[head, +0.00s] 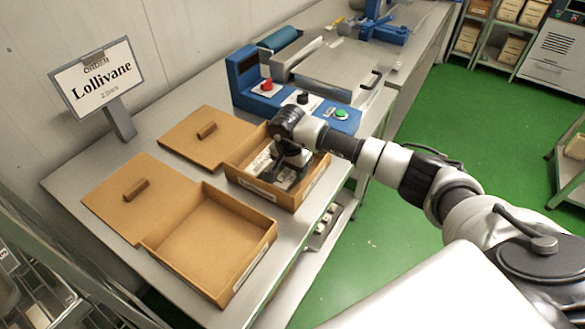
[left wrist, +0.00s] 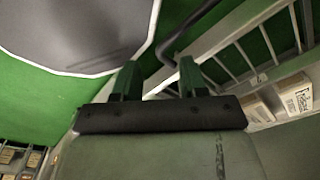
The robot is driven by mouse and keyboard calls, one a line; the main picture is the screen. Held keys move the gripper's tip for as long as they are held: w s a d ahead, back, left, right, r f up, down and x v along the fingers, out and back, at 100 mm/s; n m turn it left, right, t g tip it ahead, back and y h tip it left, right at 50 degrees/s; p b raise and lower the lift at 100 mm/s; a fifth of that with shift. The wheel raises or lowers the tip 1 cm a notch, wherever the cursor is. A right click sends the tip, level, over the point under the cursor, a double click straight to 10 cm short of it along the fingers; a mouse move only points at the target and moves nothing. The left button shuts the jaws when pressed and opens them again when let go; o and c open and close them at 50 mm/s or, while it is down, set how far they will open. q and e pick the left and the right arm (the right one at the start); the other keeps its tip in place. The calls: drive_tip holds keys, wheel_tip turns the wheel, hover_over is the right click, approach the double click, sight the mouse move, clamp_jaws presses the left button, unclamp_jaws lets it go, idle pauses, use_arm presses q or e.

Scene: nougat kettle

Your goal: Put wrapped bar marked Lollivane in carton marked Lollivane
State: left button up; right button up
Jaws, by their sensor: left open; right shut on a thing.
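My right gripper (head: 288,175) reaches down into the far open carton (head: 262,193) in the head view. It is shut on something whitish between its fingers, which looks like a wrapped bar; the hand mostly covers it. Pale wrapped pieces (head: 262,161) show in this carton beside the gripper. The carton has a pale label on its front wall, too small to read. The near open carton (head: 208,240) is empty. A sign (head: 103,80) behind the cartons reads "Lollivane". My left gripper (left wrist: 158,80) is open and empty in the left wrist view.
A blue machine (head: 262,92) with red and green buttons stands beyond. Green floor (head: 420,110) is open to the right. Shelves hold boxes (left wrist: 296,98).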

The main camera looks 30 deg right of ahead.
drive_tip(key=shift+f, duration=0.1)
idle(0.3)
drive_tip(key=o, duration=1.5)
drive_tip(key=shift+c, duration=0.2)
drive_tip(key=shift+r+p, duration=2.25)
drive_tip(key=shift+r, duration=1.8)
drive_tip(key=shift+f, duration=0.1)
